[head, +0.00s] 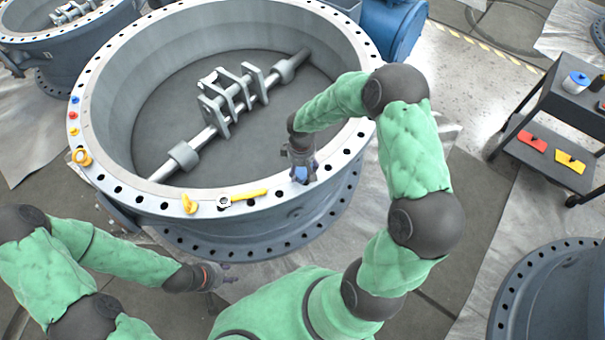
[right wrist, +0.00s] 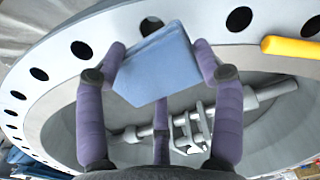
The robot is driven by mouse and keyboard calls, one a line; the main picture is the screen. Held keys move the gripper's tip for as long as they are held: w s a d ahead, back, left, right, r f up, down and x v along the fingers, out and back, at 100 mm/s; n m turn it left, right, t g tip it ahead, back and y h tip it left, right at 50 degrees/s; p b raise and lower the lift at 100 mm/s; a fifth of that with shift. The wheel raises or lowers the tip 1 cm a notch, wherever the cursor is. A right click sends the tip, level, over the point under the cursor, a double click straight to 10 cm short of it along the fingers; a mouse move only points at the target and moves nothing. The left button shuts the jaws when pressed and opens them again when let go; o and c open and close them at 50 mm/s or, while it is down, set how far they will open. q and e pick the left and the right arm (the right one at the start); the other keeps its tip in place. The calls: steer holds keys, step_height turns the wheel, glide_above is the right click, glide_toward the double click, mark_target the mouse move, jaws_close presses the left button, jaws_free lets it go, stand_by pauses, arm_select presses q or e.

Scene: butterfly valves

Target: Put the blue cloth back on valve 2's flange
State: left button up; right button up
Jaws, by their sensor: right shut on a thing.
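The blue cloth (right wrist: 157,62) is a folded flat piece held between the fingers of my right gripper (right wrist: 155,70). In the head view the right gripper (head: 302,172) is at the near right flange of the large grey valve (head: 131,190), with a bit of the cloth (head: 301,174) showing at its tips. In the wrist view the cloth overlaps the flange's inner edge; I cannot tell whether it touches. I read no valve number. My left gripper (head: 216,276) is low at the near left, off the flange; its fingers are too small to judge.
On the flange are a yellow-handled tool (head: 249,195), a yellow piece (head: 189,204), a yellow ring (head: 82,157) and small coloured caps (head: 74,116). A shaft with brackets (head: 230,100) spans the bore. A dark cart (head: 545,125) stands at right.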

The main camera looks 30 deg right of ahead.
mark_target(303, 169)
steer(key=shift+w+d+f+b, duration=0.15)
steer(key=shift+f+b, duration=0.65)
steer(key=shift+f, duration=1.05)
steer(key=shift+f, duration=0.15)
steer(key=o, duration=1.1)
steer(key=shift+r, duration=0.4)
step_height(303, 169, up, 12)
steer(key=p, duration=0.4)
steer(key=shift+f, duration=0.2)
